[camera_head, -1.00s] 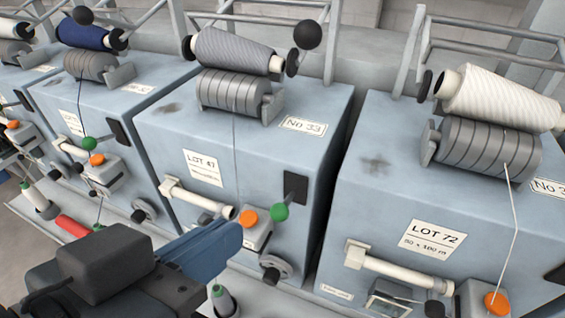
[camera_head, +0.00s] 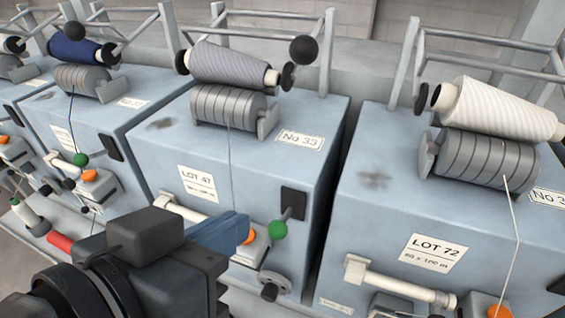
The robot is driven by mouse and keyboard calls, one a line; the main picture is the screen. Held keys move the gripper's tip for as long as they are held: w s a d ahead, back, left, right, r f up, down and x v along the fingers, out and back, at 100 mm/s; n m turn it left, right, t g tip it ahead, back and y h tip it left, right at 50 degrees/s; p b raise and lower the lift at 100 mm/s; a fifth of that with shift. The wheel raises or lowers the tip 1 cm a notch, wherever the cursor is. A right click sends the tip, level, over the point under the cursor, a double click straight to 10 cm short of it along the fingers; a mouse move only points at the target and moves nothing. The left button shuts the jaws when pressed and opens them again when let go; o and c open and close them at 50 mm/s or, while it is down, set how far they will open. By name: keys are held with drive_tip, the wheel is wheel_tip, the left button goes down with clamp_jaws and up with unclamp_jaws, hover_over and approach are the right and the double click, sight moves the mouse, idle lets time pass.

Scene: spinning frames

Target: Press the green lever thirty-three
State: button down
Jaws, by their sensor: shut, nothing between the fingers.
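The spinning unit labelled No 33 (camera_head: 255,185) stands in the middle of the head view. Its green lever knob (camera_head: 277,230) sits on a short arm at the front face, at the right of an orange button (camera_head: 249,236). The orange button is partly hidden behind my gripper. My gripper (camera_head: 240,230) is shut and empty, with blue fingers pointing right. In the picture its tips lie just left of the green knob; a gap shows between them. I cannot tell the depth between the two.
The unit at right, LOT 72 (camera_head: 400,205), has its own orange button (camera_head: 500,311). The unit at left has a green knob (camera_head: 81,160) and an orange button (camera_head: 90,175). A black ball (camera_head: 303,49) tops the No 33 frame. A red bobbin (camera_head: 60,241) lies at lower left.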

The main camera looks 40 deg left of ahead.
sight(278, 230)
drive_tip(key=w+f, duration=0.5)
drive_tip(key=shift+w+f, duration=0.15)
drive_tip(key=shift+f, duration=0.25)
drive_tip(key=shift+f, duration=0.1)
